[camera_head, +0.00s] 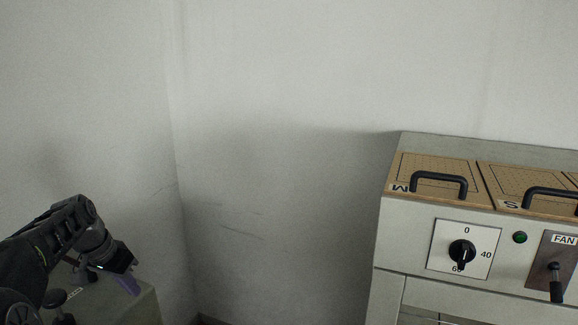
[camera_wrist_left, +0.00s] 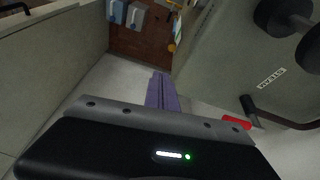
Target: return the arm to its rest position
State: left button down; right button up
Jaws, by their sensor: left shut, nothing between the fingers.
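My left arm comes in at the lower left of the head view. Its gripper (camera_head: 128,285) points down in front of a grey-green cabinet, with its purple fingers together and nothing held. In the left wrist view the shut purple fingers (camera_wrist_left: 161,92) point away over the pale floor, touching nothing that I can see. My right gripper is in neither view.
A machine (camera_head: 412,228) with black-handled lids, a dial (camera_head: 462,253) and a FAN lever (camera_head: 556,282) stands at the right. The grey-green cabinet (camera_head: 142,306), labelled STEAM in the wrist view, has a black knob (camera_head: 54,298) and is close to my left gripper. Between them is free room.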

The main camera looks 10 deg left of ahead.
pick_arm(q)
jog(key=w+d+f+g+h, duration=0.1)
jog(key=d+f, duration=1)
jog(key=f, duration=0.2)
jog(key=w+d+f+h, duration=0.1)
jog(key=d+f, duration=0.9)
jog(key=f, duration=0.3)
jog(key=s+d+f+n+g, duration=0.1)
jog(key=s+d+f, duration=0.5)
jog(key=d+f, duration=0.3)
jog(key=s+d+f, duration=0.2)
jog(key=s+d, duration=0.5)
jog(key=s, duration=0.3)
jog(key=s+d+f+n+g+h, duration=0.1)
jog(key=s+d+f, duration=0.1)
jog(key=s+d, duration=0.5)
jog(key=s, duration=0.2)
jog(key=shift+s+d+f, duration=0.3)
jog(key=shift+s+d, duration=0.05)
